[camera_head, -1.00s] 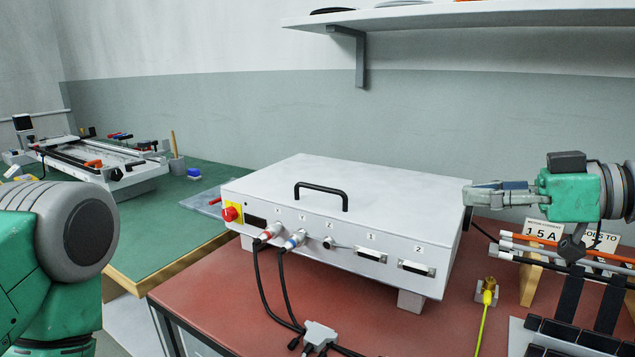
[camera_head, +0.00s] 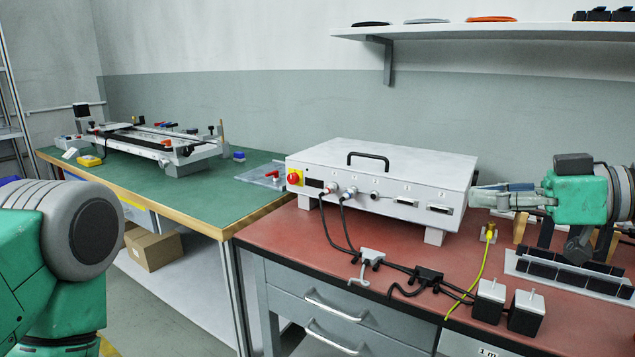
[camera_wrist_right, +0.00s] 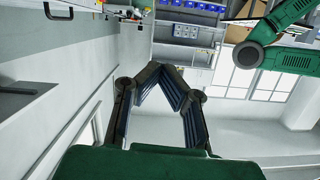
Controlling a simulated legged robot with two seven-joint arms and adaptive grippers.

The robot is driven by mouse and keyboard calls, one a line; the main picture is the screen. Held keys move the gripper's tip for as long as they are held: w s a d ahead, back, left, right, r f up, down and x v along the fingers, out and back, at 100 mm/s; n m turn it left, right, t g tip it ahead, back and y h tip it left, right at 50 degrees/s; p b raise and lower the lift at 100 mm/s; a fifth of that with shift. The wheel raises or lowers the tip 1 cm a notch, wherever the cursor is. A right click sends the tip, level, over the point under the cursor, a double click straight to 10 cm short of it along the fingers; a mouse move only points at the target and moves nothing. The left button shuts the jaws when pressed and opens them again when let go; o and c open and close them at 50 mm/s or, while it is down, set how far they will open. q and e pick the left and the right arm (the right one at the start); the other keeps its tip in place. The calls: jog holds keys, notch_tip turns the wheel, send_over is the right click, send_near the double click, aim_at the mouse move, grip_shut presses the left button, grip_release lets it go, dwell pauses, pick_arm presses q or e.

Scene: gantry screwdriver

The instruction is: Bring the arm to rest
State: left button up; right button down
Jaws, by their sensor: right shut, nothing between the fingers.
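My right gripper (camera_head: 474,198) comes in from the right in the head view, held level with its fingers pointing left. Its fingers are closed together with nothing between them. In that picture the fingertips overlap the right end of the white control box; whether they touch it I cannot tell. In the right wrist view, the fingers (camera_wrist_right: 168,72) meet at their far ends, with open room beyond. My left arm shows at the left edge of the head view, but its gripper is out of frame.
The white control box (camera_head: 390,160) with a black handle stands on the red bench (camera_head: 270,236). Cables and two black blocks (camera_head: 507,306) lie along the bench front. A green table (camera_head: 190,190) with a gantry rig (camera_head: 150,145) stands left. A shelf (camera_head: 480,32) hangs above.

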jog(key=s+a+f+m+g+h+p, duration=0.2)
jog(key=s+f, duration=0.1)
jog(key=f, duration=0.6)
jog(key=s+a+f+m+g+h+p, duration=0.1)
jog(key=s+a+f+m+h+p, duration=0.15)
jog(key=f, duration=0.65)
jog(key=s+a+f+m+g+h+p, duration=0.1)
jog(key=s+a+f+m+g, duration=0.2)
jog(key=f, duration=0.6)
jog(key=s+d+f+m+h+p, duration=0.1)
jog(key=s+d+f+h+p, duration=0.1)
jog(key=s+d+f, duration=0.3)
jog(key=s+d+f+m+g+h+p, duration=0.1)
jog(key=s+d+f+h+p, duration=0.2)
jog(key=s, duration=1)
jog(key=d+f+h, duration=0.2)
jog(key=d, duration=0.3)
jog(key=shift+s+d+f, duration=0.2)
jog(key=shift+d+f, duration=0.2)
jog(key=shift+a+m+h, duration=0.1)
jog(key=shift+m+h, duration=0.15)
jog(key=shift+h, duration=0.1)
jog(key=shift+w, duration=0.15)
